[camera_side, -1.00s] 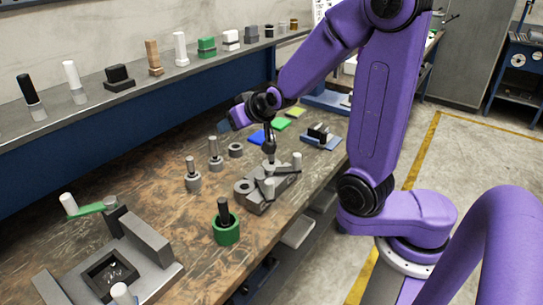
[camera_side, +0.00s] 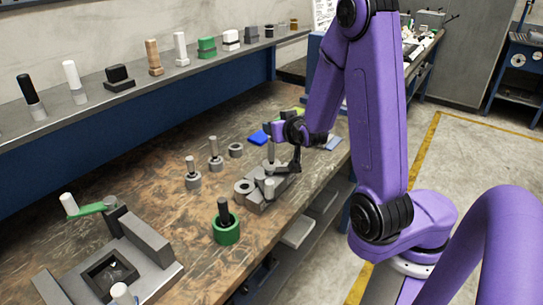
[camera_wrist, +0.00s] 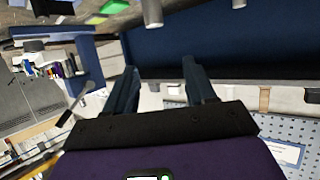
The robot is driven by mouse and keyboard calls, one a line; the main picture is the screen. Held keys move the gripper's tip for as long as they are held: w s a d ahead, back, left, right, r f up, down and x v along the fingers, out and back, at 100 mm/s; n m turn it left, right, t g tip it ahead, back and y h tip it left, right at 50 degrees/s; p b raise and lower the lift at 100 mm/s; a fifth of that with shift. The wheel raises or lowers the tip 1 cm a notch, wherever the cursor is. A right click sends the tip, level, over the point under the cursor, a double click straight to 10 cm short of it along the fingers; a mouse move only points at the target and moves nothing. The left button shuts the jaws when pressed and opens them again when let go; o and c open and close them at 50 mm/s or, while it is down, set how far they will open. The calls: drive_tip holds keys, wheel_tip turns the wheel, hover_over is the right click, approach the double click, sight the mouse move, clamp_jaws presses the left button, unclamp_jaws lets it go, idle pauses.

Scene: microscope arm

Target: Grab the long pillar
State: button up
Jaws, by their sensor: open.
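Slim grey pillars stand upright on the workbench: one in a round base (camera_side: 191,170), another (camera_side: 214,150) behind it, and a third (camera_side: 270,152) on the grey metal fixture (camera_side: 262,188). I cannot tell which is the long pillar. My gripper (camera_side: 272,131) is in the air above the fixture, pointing roughly level to the left, its jaws apart and empty. In the wrist view its two fingers (camera_wrist: 163,82) show with nothing between them. That view looks upside down; one grey pillar end (camera_wrist: 152,13) and another (camera_wrist: 238,3) hang at its top edge.
A green cup (camera_side: 226,230) holding a dark rod stands in front. A grey vise-like device (camera_side: 120,265) is at the front left. The rear shelf (camera_side: 130,90) carries several blocks. Bare bench lies left of the pillars.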

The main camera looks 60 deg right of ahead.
sight(272, 156)
drive_tip(key=shift+w+d+f, duration=0.65)
drive_tip(key=shift+w+f, duration=0.35)
drive_tip(key=shift+f, duration=0.25)
drive_tip(key=shift+w+d+f, duration=0.65)
drive_tip(key=shift+w+f, duration=0.3)
drive_tip(key=shift+f, duration=0.25)
drive_tip(key=shift+w+d+f, duration=0.65)
drive_tip(key=shift+w+f, duration=0.35)
drive_tip(key=shift+f, duration=0.25)
clamp_jaws()
